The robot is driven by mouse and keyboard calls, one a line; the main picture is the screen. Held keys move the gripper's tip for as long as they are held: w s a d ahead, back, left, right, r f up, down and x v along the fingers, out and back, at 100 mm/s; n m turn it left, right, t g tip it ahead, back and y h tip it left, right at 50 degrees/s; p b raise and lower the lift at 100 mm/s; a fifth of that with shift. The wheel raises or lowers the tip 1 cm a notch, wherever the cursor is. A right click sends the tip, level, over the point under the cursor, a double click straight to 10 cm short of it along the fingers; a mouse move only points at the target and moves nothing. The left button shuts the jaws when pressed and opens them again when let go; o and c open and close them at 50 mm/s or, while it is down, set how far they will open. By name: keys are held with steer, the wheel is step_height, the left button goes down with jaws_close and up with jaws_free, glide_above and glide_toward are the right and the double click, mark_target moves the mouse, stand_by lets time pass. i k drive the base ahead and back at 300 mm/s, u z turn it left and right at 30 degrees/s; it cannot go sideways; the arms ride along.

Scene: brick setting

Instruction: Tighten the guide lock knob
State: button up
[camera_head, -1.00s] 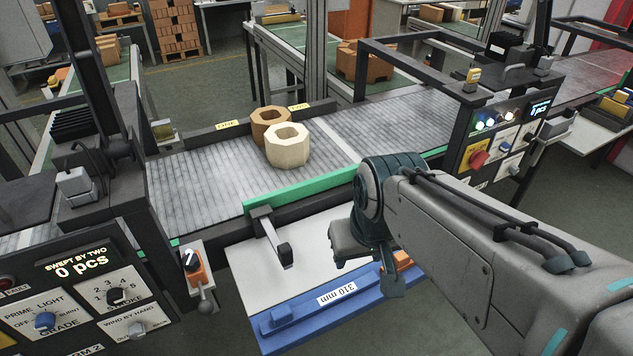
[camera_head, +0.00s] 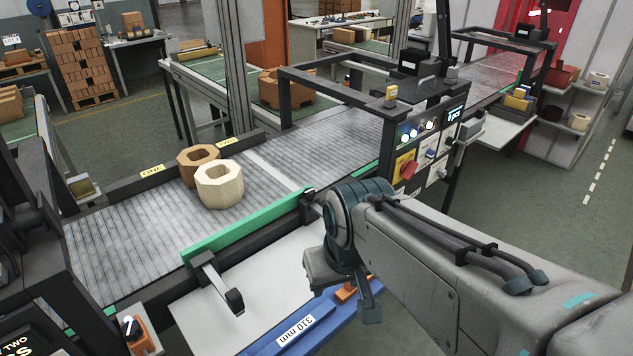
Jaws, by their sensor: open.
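The green guide (camera_head: 245,232) runs along the near edge of the roller conveyor. A dark bracket (camera_head: 215,281) reaches from it over the pale plate and ends in a black block. A small dark knob-like part (camera_head: 308,195) sits by the guide's right end, just above my arm's wrist; I cannot tell which part is the guide lock knob. My gripper (camera_head: 343,288) is open, pointing down over the plate's right side, right of the bracket and apart from it. I see nothing between its fingers, though the wrist hides part of them.
A cream ring block (camera_head: 220,185) and a brown one (camera_head: 197,163) stand on the conveyor (camera_head: 130,235). A blue bar (camera_head: 325,330) marked 310 mm edges the pale plate (camera_head: 262,270). A control panel (camera_head: 425,150) stands right of the guide. An orange switch box (camera_head: 137,336) is lower left.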

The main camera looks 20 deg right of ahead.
mark_target(309, 193)
steer(key=z, duration=0.15)
steer(key=k, duration=0.5)
steer(key=z, duration=1.05)
steer(key=i, duration=0.9)
steer(key=u, duration=1.95)
